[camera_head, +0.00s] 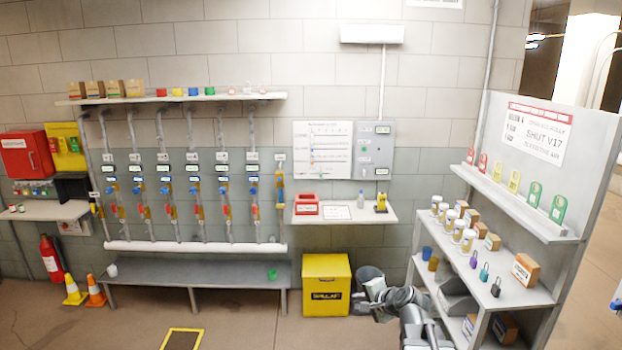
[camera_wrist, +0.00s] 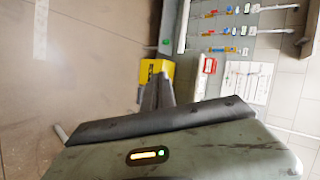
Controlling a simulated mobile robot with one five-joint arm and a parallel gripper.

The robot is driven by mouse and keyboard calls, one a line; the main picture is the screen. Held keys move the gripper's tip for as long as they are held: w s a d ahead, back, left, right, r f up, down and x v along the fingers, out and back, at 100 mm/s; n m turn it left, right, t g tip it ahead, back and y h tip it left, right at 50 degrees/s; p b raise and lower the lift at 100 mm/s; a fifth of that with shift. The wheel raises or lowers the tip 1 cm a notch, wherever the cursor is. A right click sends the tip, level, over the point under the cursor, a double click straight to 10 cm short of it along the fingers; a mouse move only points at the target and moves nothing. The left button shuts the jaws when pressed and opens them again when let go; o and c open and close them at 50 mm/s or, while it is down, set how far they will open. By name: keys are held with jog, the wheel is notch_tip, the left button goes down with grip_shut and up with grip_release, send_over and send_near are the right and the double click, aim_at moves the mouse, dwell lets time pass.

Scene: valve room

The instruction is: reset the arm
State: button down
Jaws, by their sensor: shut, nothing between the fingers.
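My arm (camera_head: 412,312) shows at the bottom of the head view, folded low between the yellow bin and the right-hand shelf unit. Its end is small there and its fingers are hard to make out. In the wrist view my gripper (camera_wrist: 160,92) shows beyond its dark bar and grey-green housing, with its fingers together and nothing held. The fingers point toward the yellow bin (camera_head: 326,284), which also shows in the wrist view (camera_wrist: 155,72), and appear apart from it.
A shelf unit (camera_head: 520,295) with padlocks, jars and boxes stands right of my arm. A small wall shelf (camera_head: 345,219) holds a red box (camera_head: 305,204). A long bench (camera_head: 200,272) runs under the valve pipes. Cones (camera_head: 95,292) stand left. Floor in front is mostly clear.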

jog(key=s+a+f+n+g+h, duration=0.1)
jog(key=s+a+f+n+g, duration=0.2)
jog(key=s+f+n, duration=0.15)
jog(key=s+a+f+n+g+h, duration=0.1)
jog(key=s+a+f+n+g, duration=0.2)
jog(key=s, duration=0.3)
jog(key=s+d+f+n+g+h, duration=0.2)
jog(key=s+d+n+g, duration=0.1)
jog(key=s+d, duration=0.4)
jog(key=shift+s+f+n+g+h, duration=0.15)
jog(key=shift+s+n+g+h, duration=0.25)
jog(key=shift+s+n, duration=0.35)
